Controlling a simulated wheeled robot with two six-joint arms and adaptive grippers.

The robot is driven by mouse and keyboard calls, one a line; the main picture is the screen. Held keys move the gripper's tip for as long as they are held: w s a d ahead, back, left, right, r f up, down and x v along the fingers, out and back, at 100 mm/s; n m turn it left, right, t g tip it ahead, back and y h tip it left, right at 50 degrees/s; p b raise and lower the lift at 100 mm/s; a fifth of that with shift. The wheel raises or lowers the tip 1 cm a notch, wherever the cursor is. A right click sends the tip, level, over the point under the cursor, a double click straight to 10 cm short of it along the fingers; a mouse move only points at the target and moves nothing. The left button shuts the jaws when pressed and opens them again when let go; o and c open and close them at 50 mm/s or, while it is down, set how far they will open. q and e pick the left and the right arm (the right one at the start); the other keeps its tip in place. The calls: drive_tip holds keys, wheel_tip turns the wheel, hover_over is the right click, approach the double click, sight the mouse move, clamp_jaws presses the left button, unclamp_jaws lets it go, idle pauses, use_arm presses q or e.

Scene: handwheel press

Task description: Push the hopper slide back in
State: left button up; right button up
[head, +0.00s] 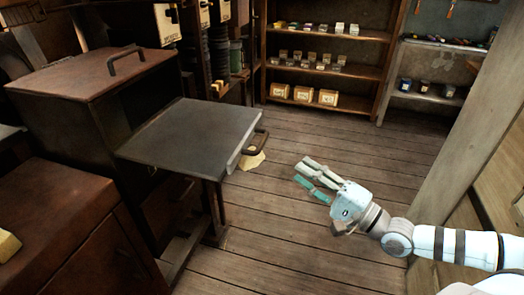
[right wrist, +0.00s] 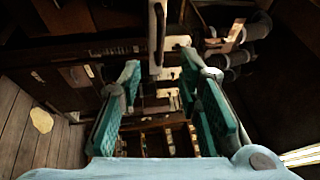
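The hopper slide (head: 190,135) is a flat dark grey plate. It sticks out to the right from a dark cabinet with a reddish-brown lid, above a stand. Its outer edge has a pale metal strip and a dark looped handle (head: 258,143). My right gripper (head: 312,174) is to the right of the handle, apart from it, above the floor. In the right wrist view its green-padded fingers (right wrist: 165,85) are spread with nothing held between them. A pale upright bar (right wrist: 157,40) shows beyond the fingertips; I cannot tell whether it belongs to the slide. My left gripper is not in view.
The reddish-brown cabinet lid (head: 95,78) carries its own handle. A lower brown cabinet (head: 55,225) stands at front left. Shelves with small boxes (head: 325,60) are at the back. A pale scrap (head: 249,161) lies on the floor. The wooden floor (head: 300,240) is clear around my right gripper.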

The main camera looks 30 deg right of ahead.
drive_tip(key=b, duration=0.3)
approach(262, 141)
drive_tip(key=shift+m, duration=0.3)
drive_tip(key=x, duration=0.3)
drive_tip(key=b+x, duration=0.1)
drive_tip(key=x, duration=0.5)
drive_tip(key=shift+w+a+f+b, duration=0.25)
drive_tip(key=shift+w+f+b, duration=0.05)
drive_tip(key=shift+w+b, duration=0.1)
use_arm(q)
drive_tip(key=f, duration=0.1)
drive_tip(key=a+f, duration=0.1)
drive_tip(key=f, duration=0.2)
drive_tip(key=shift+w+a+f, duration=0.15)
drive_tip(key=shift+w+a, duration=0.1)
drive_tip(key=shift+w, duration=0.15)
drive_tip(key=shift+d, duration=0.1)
use_arm(e)
clamp_jaws()
